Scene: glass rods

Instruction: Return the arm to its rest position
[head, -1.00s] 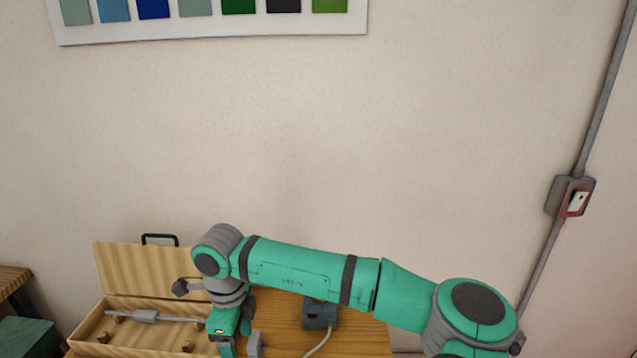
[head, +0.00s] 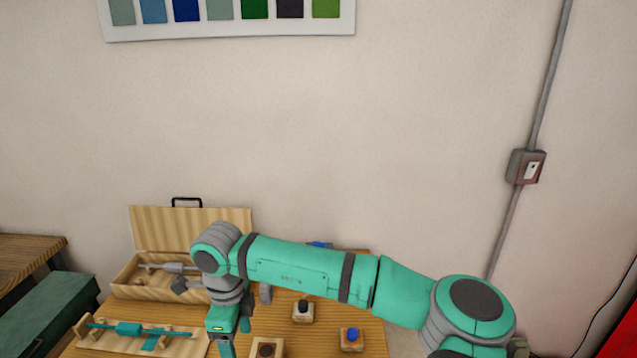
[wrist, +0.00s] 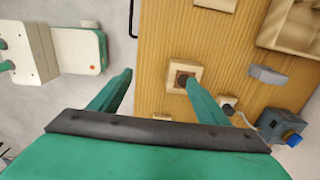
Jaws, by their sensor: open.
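My teal and grey arm (head: 300,268) stretches across the lower head view, bent at an elbow on the left. My gripper (head: 228,350) hangs down there, partly cut off by the bottom edge. In the wrist view the two teal fingers of my gripper (wrist: 160,82) are spread wide, with nothing between them. They are over the table's edge; part of the view below is floor.
The wooden table (head: 290,337) holds an open case (head: 190,228) with a rod in it, a rack (head: 90,345) with a teal rod, and small blocks with a black (head: 303,305) and a blue knob (head: 352,334).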

